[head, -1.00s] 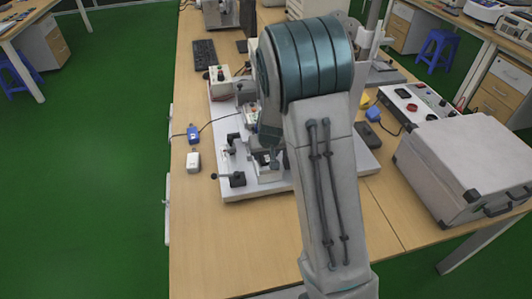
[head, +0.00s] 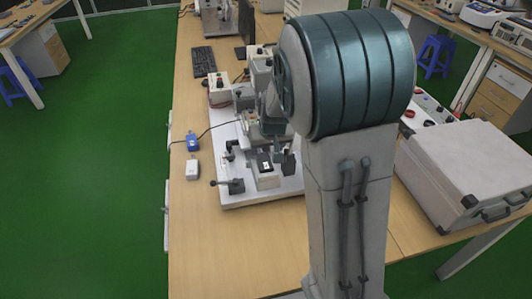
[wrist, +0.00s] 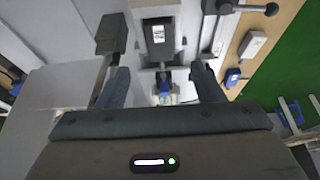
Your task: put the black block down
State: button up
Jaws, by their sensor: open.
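The black block (head: 264,162), with a small white label on top, sits in a white holder (head: 268,180) on the white fixture board. It also shows in the wrist view (wrist: 159,34), ahead of my fingers. My gripper (wrist: 160,82) is open, with its two blue-grey fingers apart and nothing held between them. It is apart from the black block. In the head view my gripper is partly hidden by my arm, just behind the block.
A dark upright part (head: 288,164) stands right of the block, and a black-knobbed lever clamp (head: 232,185) at its left. A blue device (head: 193,141) and a white device (head: 192,169) lie on the table. A grey case (head: 468,170) is at right. The front table is clear.

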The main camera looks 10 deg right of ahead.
jog(key=s+r, duration=0.5)
jog(key=s, duration=0.7)
jog(key=s+r+g, duration=0.1)
jog(key=s+r, duration=0.3)
jog(key=s, duration=0.8)
jog(key=shift+s+r+g, duration=0.3)
jog(key=shift+r, duration=0.05)
jog(key=shift+a, duration=0.1)
